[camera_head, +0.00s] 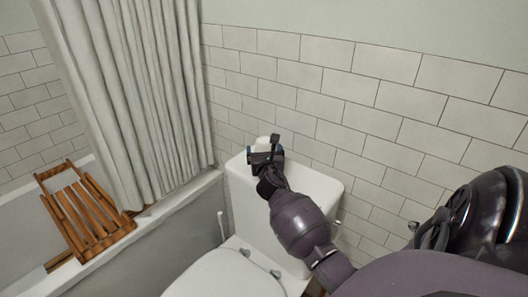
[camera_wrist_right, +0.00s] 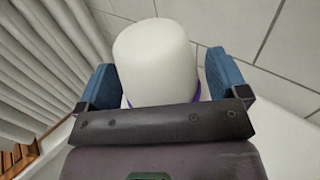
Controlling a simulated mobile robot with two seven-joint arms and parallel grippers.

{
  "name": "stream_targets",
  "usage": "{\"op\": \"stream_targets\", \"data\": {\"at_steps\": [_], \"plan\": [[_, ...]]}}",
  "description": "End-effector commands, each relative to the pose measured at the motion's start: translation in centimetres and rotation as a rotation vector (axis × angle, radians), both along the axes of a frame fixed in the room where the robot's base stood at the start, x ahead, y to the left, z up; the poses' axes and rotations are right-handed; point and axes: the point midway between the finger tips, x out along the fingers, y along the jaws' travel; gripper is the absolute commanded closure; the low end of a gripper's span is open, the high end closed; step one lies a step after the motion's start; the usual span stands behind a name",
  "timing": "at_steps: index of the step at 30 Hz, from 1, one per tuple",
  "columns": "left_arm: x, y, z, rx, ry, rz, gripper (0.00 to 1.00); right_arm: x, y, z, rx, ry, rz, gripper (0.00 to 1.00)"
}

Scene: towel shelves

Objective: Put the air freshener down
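The air freshener (camera_wrist_right: 155,60) is a white rounded cylinder with a purple band near its base, in the right wrist view. In the head view its white top (camera_head: 263,142) shows just behind my right gripper (camera_head: 264,156), over the toilet tank lid (camera_head: 315,186). My right gripper's blue fingers (camera_wrist_right: 165,85) are spread on either side of it, with a visible gap at the right finger. Its base is hidden by the gripper, so contact with the lid cannot be seen. My left gripper is not in view.
The toilet seat lid (camera_head: 225,277) is closed, with a white brush handle (camera_head: 221,226) beside it. A bathtub (camera_head: 175,225) with a wooden rack (camera_head: 82,215) and a grey curtain (camera_head: 140,90) stands at left. A tiled wall (camera_head: 350,100) rises close behind the tank.

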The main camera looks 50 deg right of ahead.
Motion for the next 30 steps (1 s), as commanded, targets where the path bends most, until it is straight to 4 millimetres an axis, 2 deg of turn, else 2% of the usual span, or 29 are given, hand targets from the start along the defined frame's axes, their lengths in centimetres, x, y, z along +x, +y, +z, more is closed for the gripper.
{"op": "stream_targets", "data": {"at_steps": [10,13,22,30], "plan": [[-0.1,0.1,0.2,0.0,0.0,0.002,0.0,0.0,0.0,0.5,0.0,-0.003,0.0,0.0],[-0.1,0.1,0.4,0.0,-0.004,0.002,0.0,-0.7,0.6,0.5,-0.001,-0.002,0.001,0.0],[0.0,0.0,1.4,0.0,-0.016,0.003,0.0,-5.0,4.1,0.6,0.0,-0.004,0.001,0.0],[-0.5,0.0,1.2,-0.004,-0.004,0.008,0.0,-8.2,6.8,0.4,0.0,-0.001,0.0,0.0]]}}
